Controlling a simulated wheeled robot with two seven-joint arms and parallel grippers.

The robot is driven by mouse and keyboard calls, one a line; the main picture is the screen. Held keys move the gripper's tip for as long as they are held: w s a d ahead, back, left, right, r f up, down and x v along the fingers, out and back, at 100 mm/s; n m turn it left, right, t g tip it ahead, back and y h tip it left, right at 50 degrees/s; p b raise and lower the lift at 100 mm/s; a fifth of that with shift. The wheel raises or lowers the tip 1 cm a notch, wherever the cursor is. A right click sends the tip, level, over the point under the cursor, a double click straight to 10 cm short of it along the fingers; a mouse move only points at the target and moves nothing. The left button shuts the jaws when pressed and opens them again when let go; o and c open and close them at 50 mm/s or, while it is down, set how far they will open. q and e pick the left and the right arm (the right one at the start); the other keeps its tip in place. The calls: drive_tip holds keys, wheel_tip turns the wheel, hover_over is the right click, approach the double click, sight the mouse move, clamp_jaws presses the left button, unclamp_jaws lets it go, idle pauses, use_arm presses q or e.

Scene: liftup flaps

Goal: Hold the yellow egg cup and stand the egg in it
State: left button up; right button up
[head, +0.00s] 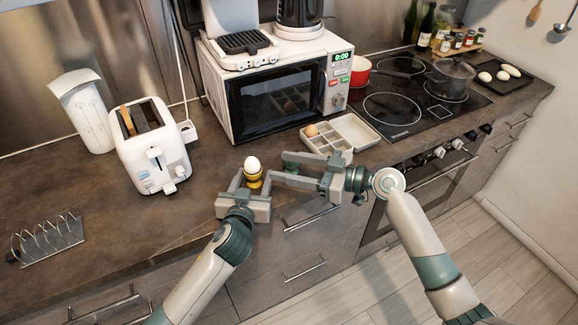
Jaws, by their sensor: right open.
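The yellow egg cup (254,181) is upright near the counter's front edge, between the two fingers of my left gripper (253,184). The fingers close on it from both sides. The white egg (252,164) stands upright in the top of the cup, its upper part clear of the rim. My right gripper (282,169) is just right of the cup, its fingers pointing left toward it. It is open, with nothing between its fingers. The cup's foot is partly hidden by my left gripper.
An egg carton (350,133) with a brown egg (311,130) lies behind my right gripper. A toaster (150,146) stands left, a microwave (285,88) behind, a metal rack (48,240) at far left. A hob (415,95) is at right. Counter between toaster and rack is clear.

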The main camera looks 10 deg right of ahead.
use_arm(q)
drive_tip(key=shift+s, duration=0.1)
drive_tip(key=v, duration=1.2)
drive_tip(key=shift+d, duration=0.1)
idle(0.3)
